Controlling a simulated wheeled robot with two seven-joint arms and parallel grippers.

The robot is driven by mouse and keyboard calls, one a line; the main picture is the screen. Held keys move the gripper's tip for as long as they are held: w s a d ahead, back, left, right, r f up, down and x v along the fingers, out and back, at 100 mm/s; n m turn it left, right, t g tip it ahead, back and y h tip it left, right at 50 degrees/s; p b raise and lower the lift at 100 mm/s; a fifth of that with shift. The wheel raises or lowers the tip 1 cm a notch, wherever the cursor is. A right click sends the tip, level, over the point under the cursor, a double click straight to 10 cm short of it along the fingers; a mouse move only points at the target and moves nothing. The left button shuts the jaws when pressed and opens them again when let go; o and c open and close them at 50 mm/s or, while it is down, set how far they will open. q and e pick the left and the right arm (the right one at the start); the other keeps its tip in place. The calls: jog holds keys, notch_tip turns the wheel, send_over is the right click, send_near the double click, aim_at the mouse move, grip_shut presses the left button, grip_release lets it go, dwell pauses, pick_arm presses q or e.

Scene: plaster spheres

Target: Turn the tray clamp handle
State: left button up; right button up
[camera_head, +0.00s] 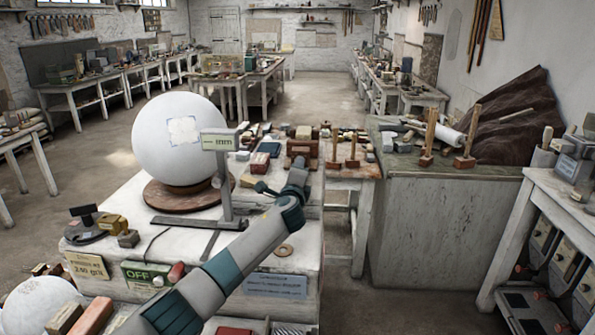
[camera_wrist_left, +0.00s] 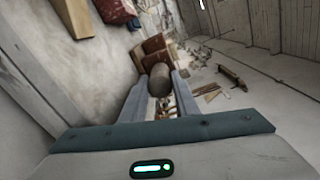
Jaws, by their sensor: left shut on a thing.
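My left gripper (camera_head: 299,165) reaches across the white plinth from the lower left, its tip at a reddish-brown block-like piece (camera_head: 302,148) near the plinth's back edge. In the left wrist view, my left gripper (camera_wrist_left: 161,88) has its two grey fingers shut on a brown-grey rounded cylinder, which looks like the clamp handle (camera_wrist_left: 158,76). Reddish-brown blocks (camera_wrist_left: 153,44) sit just beyond the handle. In the head view my wrist and fingers hide the handle, so its turn angle cannot be told. My right gripper is in neither view.
A large white sphere (camera_head: 178,138) rests on a round brown turntable (camera_head: 166,200), with a grey upright gauge (camera_head: 224,180) beside my arm.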

pick_arm(q)
jog(key=shift+f, duration=0.1)
jog(key=o, duration=1.1)
jog(key=shift+s+f+n, duration=0.1)
jog(key=shift+n, duration=0.2)
